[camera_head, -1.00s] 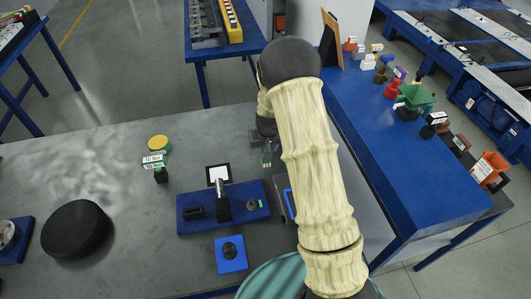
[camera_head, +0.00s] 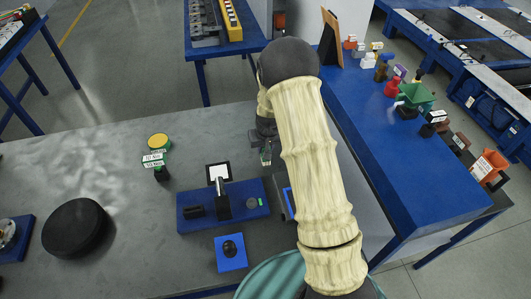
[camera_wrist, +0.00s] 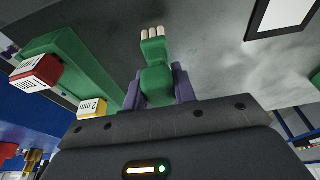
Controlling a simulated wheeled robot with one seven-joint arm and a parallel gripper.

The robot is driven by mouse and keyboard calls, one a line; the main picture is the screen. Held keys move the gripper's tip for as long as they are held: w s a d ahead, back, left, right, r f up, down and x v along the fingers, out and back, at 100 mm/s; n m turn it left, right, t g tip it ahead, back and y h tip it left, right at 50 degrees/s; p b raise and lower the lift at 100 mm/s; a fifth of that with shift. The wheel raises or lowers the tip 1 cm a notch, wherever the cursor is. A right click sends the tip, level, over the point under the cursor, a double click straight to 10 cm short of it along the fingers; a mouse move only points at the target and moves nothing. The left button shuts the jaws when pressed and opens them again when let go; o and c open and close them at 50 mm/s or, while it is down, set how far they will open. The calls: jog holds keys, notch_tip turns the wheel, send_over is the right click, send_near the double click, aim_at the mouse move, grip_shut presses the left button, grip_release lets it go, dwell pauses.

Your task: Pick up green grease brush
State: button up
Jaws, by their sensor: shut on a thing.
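The green grease brush (camera_wrist: 153,50) has a green handle and pale bristles at its tip. In the wrist view it stands out between the two purple-grey fingers of my gripper (camera_wrist: 158,82), which is shut on its handle. In the head view my gripper (camera_head: 265,140) is over the right end of the grey table, partly hidden by my arm. A small green part of the brush (camera_head: 266,156) shows just below it. Whether the brush touches the table is hard to tell.
A green piece with red and yellow labelled blocks (camera_wrist: 91,107) is close on the left in the wrist view. A blue fixture (camera_head: 247,212) stands on the grey table (camera_head: 110,250). The blue side table (camera_head: 400,180) to the right carries several small items.

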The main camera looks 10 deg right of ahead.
notch_tip(320, 180, up, 10)
jog(key=shift+r+b, duration=0.1)
jog(key=shift+b, duration=0.75)
dwell(2.5)
